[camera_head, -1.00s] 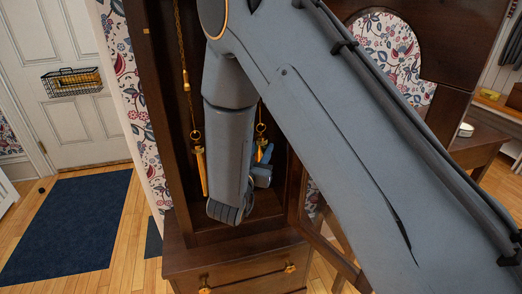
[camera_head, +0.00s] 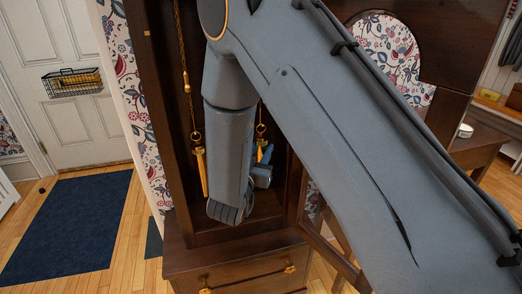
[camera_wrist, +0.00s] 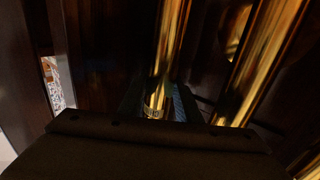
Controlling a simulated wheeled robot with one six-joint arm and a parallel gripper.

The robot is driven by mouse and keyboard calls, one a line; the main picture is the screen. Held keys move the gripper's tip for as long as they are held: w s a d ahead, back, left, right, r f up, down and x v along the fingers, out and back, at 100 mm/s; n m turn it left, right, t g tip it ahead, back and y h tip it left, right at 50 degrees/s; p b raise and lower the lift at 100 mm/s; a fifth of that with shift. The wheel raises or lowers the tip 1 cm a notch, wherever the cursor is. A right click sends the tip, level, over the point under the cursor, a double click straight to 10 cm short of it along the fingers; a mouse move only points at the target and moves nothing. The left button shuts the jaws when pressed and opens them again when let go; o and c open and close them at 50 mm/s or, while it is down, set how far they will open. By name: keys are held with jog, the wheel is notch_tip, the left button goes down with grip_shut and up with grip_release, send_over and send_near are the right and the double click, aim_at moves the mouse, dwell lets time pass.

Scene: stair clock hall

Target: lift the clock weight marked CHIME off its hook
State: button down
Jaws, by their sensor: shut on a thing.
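In the head view, two slim brass weights hang inside the tall dark clock case. The left weight (camera_head: 201,172) hangs from a ring and hook, clear of my arm. The right weight (camera_head: 260,153) hangs below a brass ring and is mostly hidden behind my wrist. My gripper (camera_head: 265,156) is at this right weight, its blue-grey fingers partly hidden. In the wrist view, my gripper (camera_wrist: 160,107) is shut on a brass cylinder (camera_wrist: 170,45). Another brass cylinder (camera_wrist: 266,60) stands just to its right. No CHIME marking is readable in either view.
The clock case (camera_head: 158,110) has close side walls around my wrist. A drawer (camera_head: 245,275) with brass pulls is below, and the open door (camera_head: 325,235) is at the right. A blue mat (camera_head: 70,225) lies on the floor at left.

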aim_at(265, 148)
jog(key=shift+r+p, duration=0.9)
dwell(1.8)
jog(key=shift+s, duration=0.15)
dwell(0.6)
jog(key=shift+s+d+p, duration=0.25)
jog(key=shift+s+p, duration=0.15)
jog(key=shift+s, duration=0.6)
jog(key=shift+s+d+p, duration=0.15)
jog(key=shift+s+p, duration=0.15)
jog(key=shift+s, duration=0.05)
jog(key=shift+s+d+p, duration=0.25)
jog(key=shift+s+p, duration=0.1)
jog(key=shift+s, duration=0.4)
jog(key=s+d+p, duration=0.3)
jog(key=s+p, duration=0.1)
jog(key=s, duration=0.9)
jog(key=shift+s+d, duration=0.15)
jog(key=shift+d, duration=0.25)
dwell(0.3)
jog(key=shift+f, duration=0.1)
dwell(0.4)
